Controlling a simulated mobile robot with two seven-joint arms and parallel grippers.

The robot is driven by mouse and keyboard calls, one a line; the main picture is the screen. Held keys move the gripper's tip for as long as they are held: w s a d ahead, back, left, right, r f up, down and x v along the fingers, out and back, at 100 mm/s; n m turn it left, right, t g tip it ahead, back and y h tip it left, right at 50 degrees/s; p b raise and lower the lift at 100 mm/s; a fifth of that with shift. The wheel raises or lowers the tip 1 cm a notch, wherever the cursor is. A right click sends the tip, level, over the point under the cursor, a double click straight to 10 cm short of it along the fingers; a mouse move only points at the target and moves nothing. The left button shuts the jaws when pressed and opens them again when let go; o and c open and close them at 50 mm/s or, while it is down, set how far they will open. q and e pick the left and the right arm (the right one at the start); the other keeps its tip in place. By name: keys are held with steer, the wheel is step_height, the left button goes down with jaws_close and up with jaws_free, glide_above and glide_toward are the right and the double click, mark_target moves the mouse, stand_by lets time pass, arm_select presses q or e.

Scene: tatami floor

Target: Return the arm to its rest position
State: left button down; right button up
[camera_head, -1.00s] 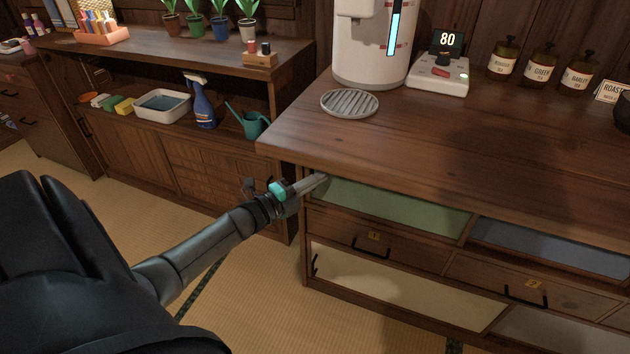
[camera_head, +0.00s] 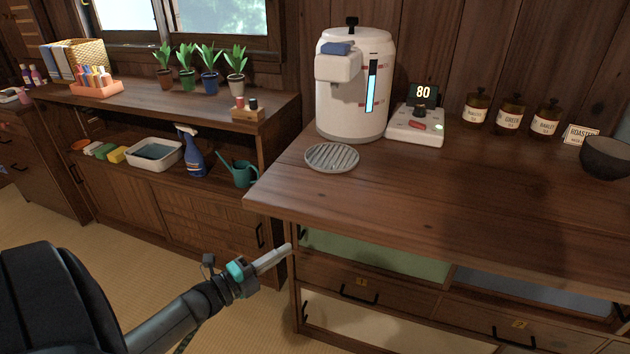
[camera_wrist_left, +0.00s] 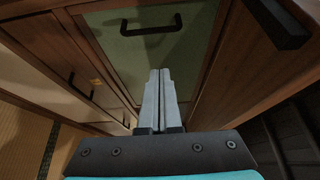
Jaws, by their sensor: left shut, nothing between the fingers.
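My left gripper (camera_head: 276,257) reaches in from the lower left in the head view. Its fingers are together with nothing between them. In that view it is in front of the left end of the wooden counter (camera_head: 420,200), below the top's edge. In the left wrist view the shut fingers (camera_wrist_left: 160,90) point toward a green panel (camera_wrist_left: 125,55) with a dark handle (camera_wrist_left: 150,27). The fingertips overlap the panel in the picture; I cannot tell whether they touch it. My right gripper is not in view.
A white water dispenser (camera_head: 350,95), a round grate (camera_head: 332,157), a scale-like device (camera_head: 415,125), brown jars (camera_head: 509,117) and a dark bowl (camera_head: 606,158) stand on the counter. Drawers (camera_head: 345,287) are below. A shelf (camera_head: 270,103) with plants is at left. Tatami floor (camera_head: 150,280) is open.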

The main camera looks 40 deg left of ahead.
arm_select(q)
steer(key=s+d+f+n+g+y, duration=0.2)
steer(key=d+f+n+g+y, duration=0.35)
steer(key=d+f+n, duration=0.4)
steer(key=s+d+r+n+g+h, duration=0.25)
steer(key=s+d+n+g, duration=0.6)
steer(key=s+d, duration=0.5)
steer(key=s+a+g+p, duration=0.2)
steer(key=s+p, duration=1.6)
steer(key=p, duration=1.1)
steer(key=shift+s+a+f+g, duration=0.3)
steer(key=shift+s+f+g, duration=0.05)
steer(key=shift+g, duration=0.05)
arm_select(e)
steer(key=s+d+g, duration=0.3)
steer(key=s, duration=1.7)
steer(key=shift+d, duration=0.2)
